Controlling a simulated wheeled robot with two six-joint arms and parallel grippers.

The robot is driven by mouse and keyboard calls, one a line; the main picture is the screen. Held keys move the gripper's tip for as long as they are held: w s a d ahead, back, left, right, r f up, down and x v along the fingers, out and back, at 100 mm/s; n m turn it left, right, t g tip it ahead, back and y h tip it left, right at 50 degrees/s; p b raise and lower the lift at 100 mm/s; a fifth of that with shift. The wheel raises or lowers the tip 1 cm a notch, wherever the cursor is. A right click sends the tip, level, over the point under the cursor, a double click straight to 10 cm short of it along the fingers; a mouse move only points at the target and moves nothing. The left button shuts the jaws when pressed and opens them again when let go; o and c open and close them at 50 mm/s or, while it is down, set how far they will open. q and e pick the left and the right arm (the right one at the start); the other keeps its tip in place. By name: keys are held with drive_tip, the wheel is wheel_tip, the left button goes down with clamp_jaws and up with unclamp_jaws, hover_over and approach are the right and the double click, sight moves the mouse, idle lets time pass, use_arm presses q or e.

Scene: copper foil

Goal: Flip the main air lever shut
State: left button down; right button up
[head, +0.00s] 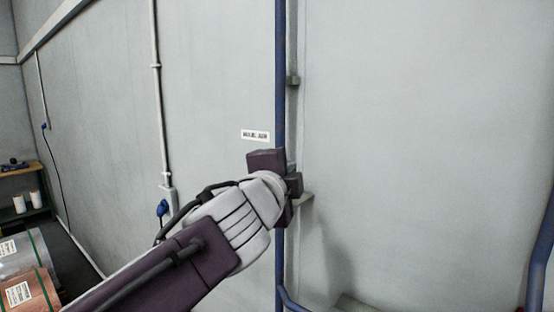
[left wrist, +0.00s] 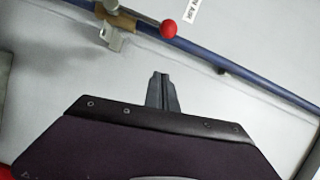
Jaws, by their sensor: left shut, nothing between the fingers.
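The blue air pipe (head: 281,70) runs upright along the grey wall, with a white label (head: 255,135) beside it. In the left wrist view the pipe (left wrist: 250,75) runs slantwise and carries a brass valve body (left wrist: 118,19). The lever's red ball knob (left wrist: 169,29) lies close over the pipe, and its bar appears roughly in line with it. My left gripper (head: 294,184) is in front of the pipe and hides the valve in the head view. Its fingers (left wrist: 159,78) are shut and empty, apart from the knob. My right gripper is not in view.
A metal bracket (left wrist: 114,39) sits by the valve. A small ledge (head: 304,199) is just right of my left gripper. A white conduit with a blue plug (head: 162,208) runs down the wall to the left. Copper-coloured (head: 30,293) and grey rolls lie at lower left.

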use_arm(q)
drive_tip(key=w+a+f+p, duration=0.1)
drive_tip(key=w+a+p, duration=0.1)
drive_tip(key=w, duration=0.5)
drive_tip(key=shift+p, duration=0.4)
drive_tip(key=shift+w+d, duration=0.15)
